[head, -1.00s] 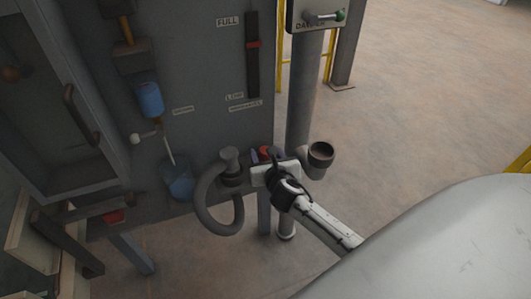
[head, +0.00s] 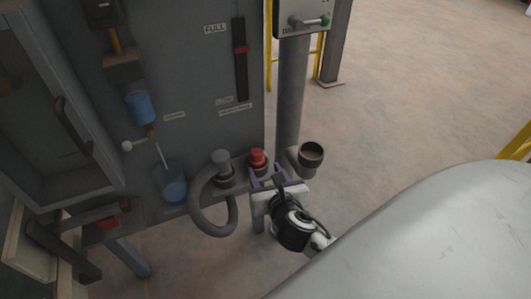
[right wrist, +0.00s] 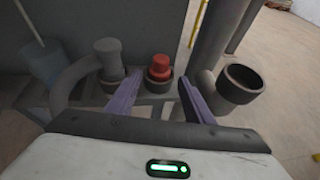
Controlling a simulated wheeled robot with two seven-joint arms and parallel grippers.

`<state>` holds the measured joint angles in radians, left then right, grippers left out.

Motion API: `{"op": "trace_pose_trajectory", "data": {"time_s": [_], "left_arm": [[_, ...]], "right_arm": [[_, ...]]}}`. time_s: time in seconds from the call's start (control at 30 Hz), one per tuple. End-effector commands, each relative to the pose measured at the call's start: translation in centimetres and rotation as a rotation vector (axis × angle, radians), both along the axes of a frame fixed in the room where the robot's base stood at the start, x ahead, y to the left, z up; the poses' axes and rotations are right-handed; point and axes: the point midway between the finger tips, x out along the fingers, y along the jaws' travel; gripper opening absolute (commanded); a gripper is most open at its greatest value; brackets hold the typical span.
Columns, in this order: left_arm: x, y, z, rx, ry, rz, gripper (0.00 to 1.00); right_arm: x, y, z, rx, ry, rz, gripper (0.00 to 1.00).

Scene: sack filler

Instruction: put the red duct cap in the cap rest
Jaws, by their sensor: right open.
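The red duct cap (head: 257,158) sits upright in a dark round seat on the narrow shelf in front of the grey machine. This seat looks like the cap rest (right wrist: 158,84); the cap hides its inside. The cap also shows in the right wrist view (right wrist: 160,68), between and beyond the fingertips. My right gripper (head: 268,179) is open and empty, with its purple fingers apart, just in front of the cap and not closed on it. Its fingers also show in the right wrist view (right wrist: 160,77). My left gripper is not in view.
A grey hose (head: 212,205) loops up to a second seat just left of the cap. An open dark duct mouth (head: 311,154) juts from the grey post (head: 293,95) at right. A blue container (head: 171,184) stands farther left.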

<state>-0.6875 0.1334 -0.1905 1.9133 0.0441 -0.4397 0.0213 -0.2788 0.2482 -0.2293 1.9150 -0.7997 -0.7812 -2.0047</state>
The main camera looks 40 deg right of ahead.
Motion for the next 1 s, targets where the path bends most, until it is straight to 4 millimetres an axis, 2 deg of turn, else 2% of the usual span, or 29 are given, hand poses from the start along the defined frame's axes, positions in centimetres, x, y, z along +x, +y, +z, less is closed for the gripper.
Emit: {"op": "trace_pose_trajectory", "data": {"time_s": [0.07,0.13,0.27,0.4,0.5,0.6,0.7,0.8,1.0], "left_arm": [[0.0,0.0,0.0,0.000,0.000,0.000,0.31],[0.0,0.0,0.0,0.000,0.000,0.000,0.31],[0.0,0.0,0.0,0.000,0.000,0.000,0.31],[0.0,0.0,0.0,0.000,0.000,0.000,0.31],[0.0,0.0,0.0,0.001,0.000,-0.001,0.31],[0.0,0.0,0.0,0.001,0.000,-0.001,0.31],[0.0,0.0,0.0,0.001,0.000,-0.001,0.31],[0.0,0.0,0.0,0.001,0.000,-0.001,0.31],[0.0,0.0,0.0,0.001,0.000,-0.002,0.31]], "right_arm": [[-0.9,0.7,-1.2,0.109,-0.004,-0.024,0.47],[-2.1,1.8,-3.0,0.291,-0.014,-0.074,0.47],[-5.5,4.8,-7.0,0.784,-0.032,-0.257,0.47],[-9.7,8.3,-10.4,1.349,-0.048,-0.568,0.47],[-12.6,10.5,-12.0,1.712,-0.065,-0.840,0.47],[-15.0,12.2,-13.0,2.001,-0.087,-1.113,0.47],[-16.6,13.4,-13.5,2.203,-0.115,-1.340,0.47],[-17.6,14.0,-13.7,2.318,-0.137,-1.490,0.47],[-18.0,14.3,-13.8,2.378,-0.151,-1.570,0.47]]}}
